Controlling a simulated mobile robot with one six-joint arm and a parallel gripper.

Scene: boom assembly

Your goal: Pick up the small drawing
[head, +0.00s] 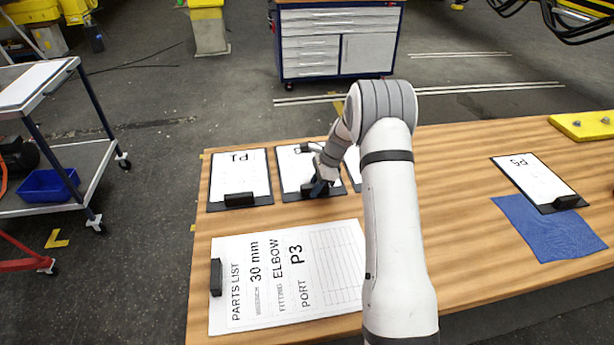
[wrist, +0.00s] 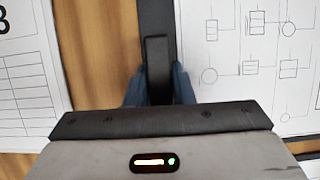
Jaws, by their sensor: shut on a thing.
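Small drawings on dark boards, each with a black grip block, lie on the wooden table. The second drawing from the left (head: 295,168) is partly covered by my arm; its label is not readable. It also shows in the wrist view (wrist: 235,45) as a white sheet with line symbols. My gripper (head: 320,188) is at that board's near edge. In the wrist view its blue fingers (wrist: 158,90) are shut on the board's black block (wrist: 157,60). The board seems to lie flat; I cannot tell whether it is lifted.
The P1 drawing (head: 240,172) lies at left. A third drawing (head: 353,165) is mostly behind my arm. The large P3 parts list (head: 285,285) lies in front. The P5 drawing (head: 535,178) overlaps a blue cloth (head: 555,232). A yellow plate (head: 582,125) is at far right.

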